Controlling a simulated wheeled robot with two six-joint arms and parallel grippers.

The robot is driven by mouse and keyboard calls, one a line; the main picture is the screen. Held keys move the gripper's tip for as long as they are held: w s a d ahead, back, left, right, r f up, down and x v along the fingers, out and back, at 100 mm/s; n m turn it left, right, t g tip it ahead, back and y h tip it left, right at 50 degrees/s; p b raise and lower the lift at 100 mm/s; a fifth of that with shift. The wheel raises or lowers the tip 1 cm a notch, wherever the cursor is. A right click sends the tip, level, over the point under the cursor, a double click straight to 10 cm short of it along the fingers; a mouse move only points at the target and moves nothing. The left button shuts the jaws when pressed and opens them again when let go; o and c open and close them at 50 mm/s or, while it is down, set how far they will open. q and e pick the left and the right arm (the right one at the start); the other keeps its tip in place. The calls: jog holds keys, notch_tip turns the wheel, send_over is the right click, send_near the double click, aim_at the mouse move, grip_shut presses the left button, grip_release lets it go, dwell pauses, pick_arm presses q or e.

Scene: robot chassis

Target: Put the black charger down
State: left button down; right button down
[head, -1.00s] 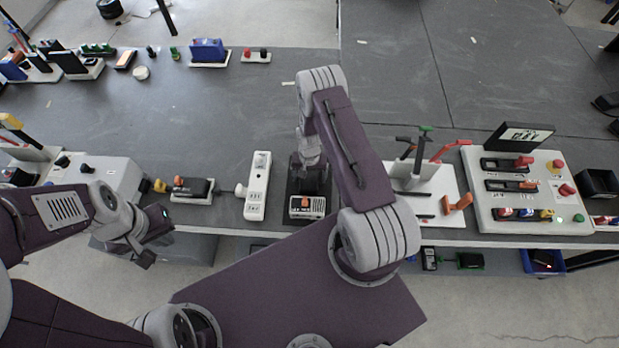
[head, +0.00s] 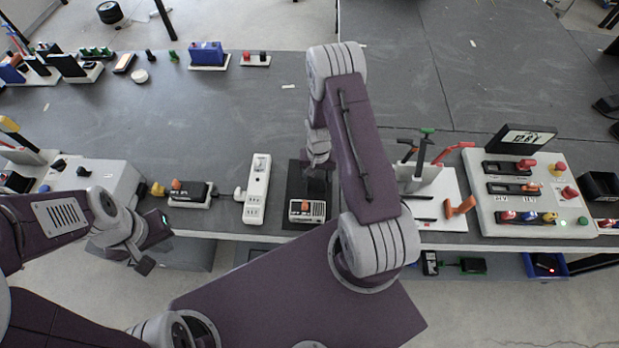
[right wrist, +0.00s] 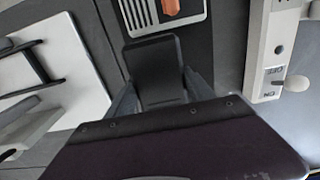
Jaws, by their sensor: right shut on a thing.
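The black charger (right wrist: 155,65) shows in the right wrist view as a dark block between the two fingers of my right gripper (right wrist: 160,98), which is shut on it. In the head view my right gripper (head: 318,172) is over a black pad (head: 297,180); the charger is hard to tell from the dark pad there. From these views I cannot tell whether the charger touches the pad. My left gripper (head: 150,245) is at the lower left, off the table's front edge, and its jaw opening is unclear.
A small unit with an orange button (head: 307,211) sits at the pad's front end. A white power strip (head: 257,188) lies left of the pad. A white tool board (head: 450,195) stands to the right, with a control panel (head: 535,180) beyond. The table behind is mostly clear.

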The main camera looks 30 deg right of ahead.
jog(key=s+d+r+b, duration=0.1)
jog(key=s+d+r, duration=0.3)
jog(key=s, duration=0.3)
jog(key=shift+s+r, duration=0.25)
jog(key=shift+r, duration=0.3)
